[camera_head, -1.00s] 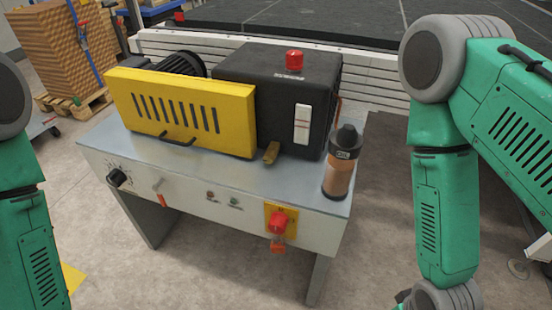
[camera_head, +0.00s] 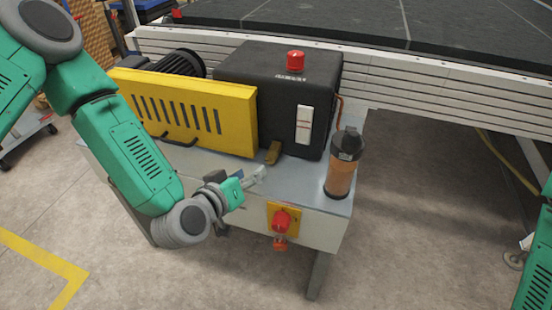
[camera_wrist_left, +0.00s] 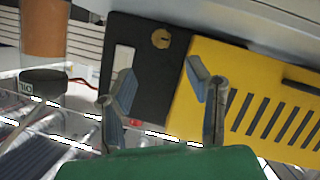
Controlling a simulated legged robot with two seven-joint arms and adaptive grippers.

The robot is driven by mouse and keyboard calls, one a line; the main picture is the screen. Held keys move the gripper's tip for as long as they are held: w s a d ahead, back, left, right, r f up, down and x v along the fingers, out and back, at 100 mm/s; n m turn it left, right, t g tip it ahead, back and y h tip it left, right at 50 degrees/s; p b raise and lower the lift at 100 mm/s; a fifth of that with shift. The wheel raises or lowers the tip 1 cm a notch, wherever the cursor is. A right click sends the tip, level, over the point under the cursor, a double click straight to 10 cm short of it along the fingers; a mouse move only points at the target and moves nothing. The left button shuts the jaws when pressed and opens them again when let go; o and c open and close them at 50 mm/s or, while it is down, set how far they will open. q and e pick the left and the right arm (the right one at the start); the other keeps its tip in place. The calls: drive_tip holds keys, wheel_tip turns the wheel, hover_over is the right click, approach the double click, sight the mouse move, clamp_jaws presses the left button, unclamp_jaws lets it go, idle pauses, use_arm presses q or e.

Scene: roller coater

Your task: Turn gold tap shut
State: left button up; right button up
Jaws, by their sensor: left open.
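The gold tap (camera_head: 272,153) sticks out low on the front of the black box (camera_head: 280,95), just right of the yellow cover (camera_head: 185,110). In the left wrist view the tap (camera_wrist_left: 161,38) appears as a small gold piece on the black face, beyond and between the fingertips. My left gripper (camera_head: 258,176) is over the front edge of the machine table, in front of and slightly below the tap in the picture. Its two fingers (camera_wrist_left: 158,80) are spread, with nothing between them, and are apart from the tap. My right gripper is out of view.
An oil bottle (camera_head: 341,170) stands on the right end of the table (camera_head: 305,185), right of the tap. A red switch on a yellow plate (camera_head: 283,219) projects from the front panel. A red button (camera_head: 295,61) tops the black box. Floor in front is clear.

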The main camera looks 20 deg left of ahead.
sight(268, 160)
use_arm(q)
drive_tip(key=b+x, duration=0.1)
drive_tip(key=x, duration=1)
drive_tip(key=shift+a+b, duration=0.2)
drive_tip(key=shift+b, duration=0.1)
drive_tip(key=shift+s, duration=0.1)
clamp_jaws()
